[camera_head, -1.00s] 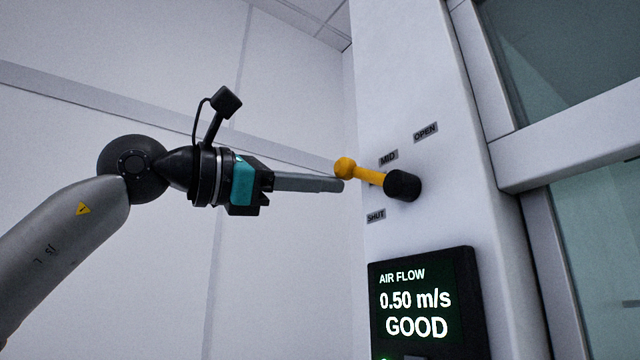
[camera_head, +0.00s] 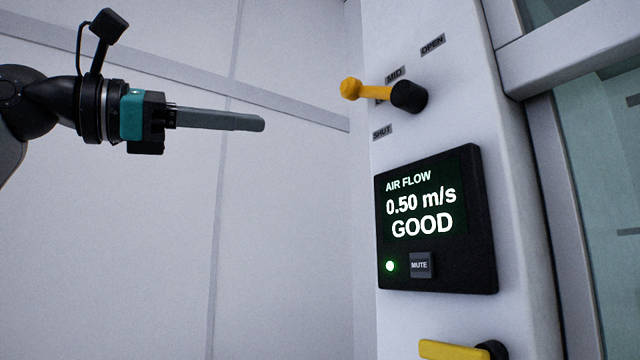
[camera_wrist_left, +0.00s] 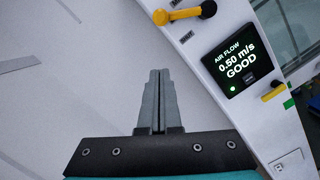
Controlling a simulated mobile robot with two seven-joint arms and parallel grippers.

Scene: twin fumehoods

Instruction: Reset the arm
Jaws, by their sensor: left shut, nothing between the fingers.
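My left gripper (camera_head: 262,124) comes in from the left of the head view. Its grey fingers are shut with nothing between them, and point right. It is apart from the yellow lever (camera_head: 370,90), which sits to the right on a black hub on the fumehood post. In the left wrist view the closed fingers (camera_wrist_left: 159,75) stand upright in the middle, and the yellow lever (camera_wrist_left: 178,15) shows at the top. My right gripper is in neither view.
The white post (camera_head: 470,110) carries MID, OPEN and SHUT labels and a black air flow panel (camera_head: 435,220) reading 0.50 m/s GOOD with a green light. A second yellow lever (camera_head: 450,350) is below. Glass sash (camera_head: 600,160) stands at right. Space around the gripper is clear.

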